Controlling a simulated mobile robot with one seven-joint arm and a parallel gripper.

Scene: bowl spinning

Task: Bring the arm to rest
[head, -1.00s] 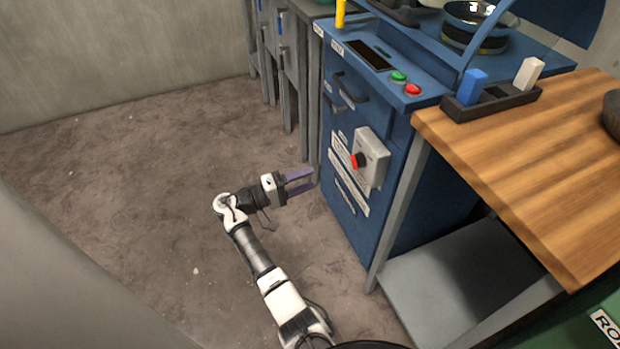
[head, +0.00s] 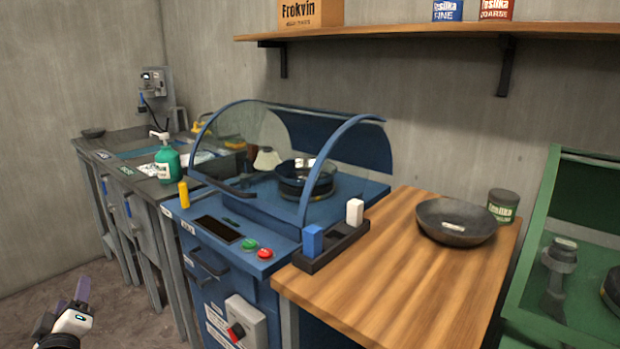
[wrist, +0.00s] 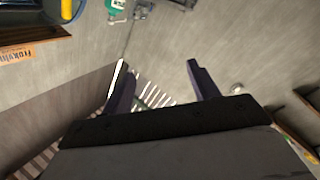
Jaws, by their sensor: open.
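My gripper (head: 80,294) is at the lower left of the head view, in front of the grey sink bench and left of the blue machine. Most of my arm is out of that view. In the wrist view the two dark purple fingers of my gripper (wrist: 160,82) stand wide apart with nothing between them. The gripper touches nothing that I can see.
A green soap bottle (head: 167,165) stands on the sink bench (head: 130,160). Floor is free at lower left.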

